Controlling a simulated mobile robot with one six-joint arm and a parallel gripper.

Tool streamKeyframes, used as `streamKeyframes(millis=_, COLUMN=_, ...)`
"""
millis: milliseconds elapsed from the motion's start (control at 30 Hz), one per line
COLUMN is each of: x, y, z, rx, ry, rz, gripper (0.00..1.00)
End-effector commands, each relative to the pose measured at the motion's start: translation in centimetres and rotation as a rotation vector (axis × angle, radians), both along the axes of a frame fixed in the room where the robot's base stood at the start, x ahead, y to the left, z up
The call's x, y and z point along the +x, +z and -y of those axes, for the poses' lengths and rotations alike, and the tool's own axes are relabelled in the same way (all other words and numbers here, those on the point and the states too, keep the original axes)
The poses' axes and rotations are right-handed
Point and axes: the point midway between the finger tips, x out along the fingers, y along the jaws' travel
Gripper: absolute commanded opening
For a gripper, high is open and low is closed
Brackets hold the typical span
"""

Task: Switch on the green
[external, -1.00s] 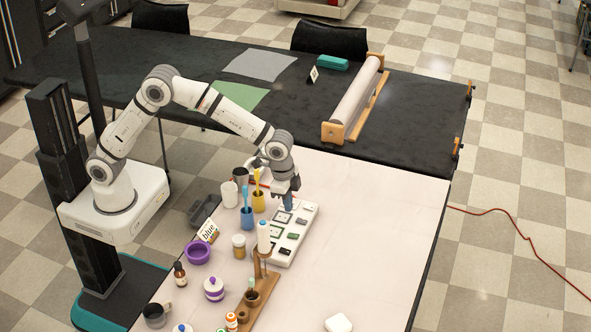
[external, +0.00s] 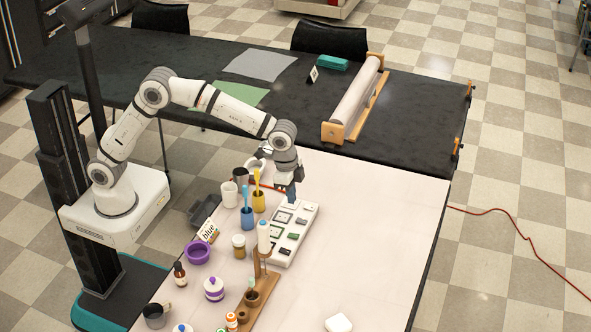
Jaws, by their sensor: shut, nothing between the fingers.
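A white switch panel (external: 281,259) lies on the white table, long and slanting, with several small dark-framed switches on it. One switch near its middle looks green (external: 293,236); its on or off position is too small to tell. My gripper (external: 291,198) points down over the far end of the panel, beyond the green switch. Its fingers are shut and hold nothing. The gripper hides part of the panel's far end, and I cannot tell whether the fingertips touch it.
A blue cup (external: 247,218) and a yellow cup (external: 258,202) with tools stand just left of the panel. A wooden stand (external: 262,300) with a white bottle (external: 264,236) is near the panel's front left. The table (external: 370,230) is clear to the right.

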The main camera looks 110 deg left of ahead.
Motion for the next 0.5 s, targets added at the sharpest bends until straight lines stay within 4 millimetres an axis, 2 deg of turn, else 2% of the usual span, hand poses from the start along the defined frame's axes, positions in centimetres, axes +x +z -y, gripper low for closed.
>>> streamKeyframes(millis=267, x=0.0, y=-0.5, z=0.0, rx=0.0, ry=0.0, rz=-0.001, gripper=0.0)
streamKeyframes(millis=367, x=0.2, y=-1.7, z=0.0, rx=-0.001, ry=0.0, rz=-0.003, gripper=0.0)
streamKeyframes(millis=500, x=0.4, y=-4.5, z=0.0, rx=-0.001, ry=0.0, rz=-0.005, gripper=0.0)
